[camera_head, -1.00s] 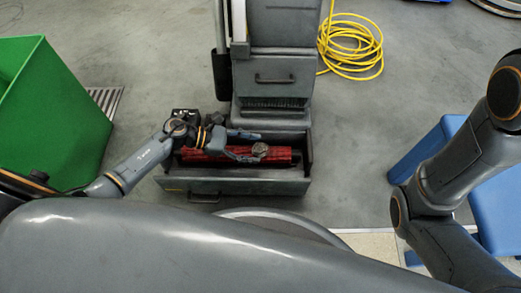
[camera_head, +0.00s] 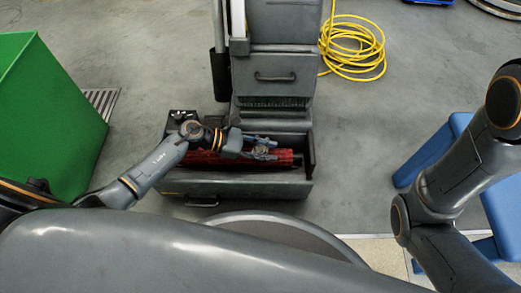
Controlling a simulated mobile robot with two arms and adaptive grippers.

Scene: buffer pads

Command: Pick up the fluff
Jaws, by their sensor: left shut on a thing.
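A small grey-brown clump of fluff (camera_head: 263,149) is at the red roller (camera_head: 205,158) in the open drawer-like tray (camera_head: 240,186) of the grey machine. My left gripper (camera_head: 268,149) reaches in from the left over the roller. Its fingers are shut on the fluff, one on each side of it, and partly hide it. I cannot tell whether the fluff still touches the roller. My right arm shows at the right edge, but its gripper is out of view.
The grey machine body (camera_head: 273,62) stands behind the tray. A green bin (camera_head: 50,115) is at the left, with a floor grate beside it. A coiled yellow hose (camera_head: 352,48) lies at the back right. A blue stool (camera_head: 440,150) stands at the right. Floor between tray and stool is clear.

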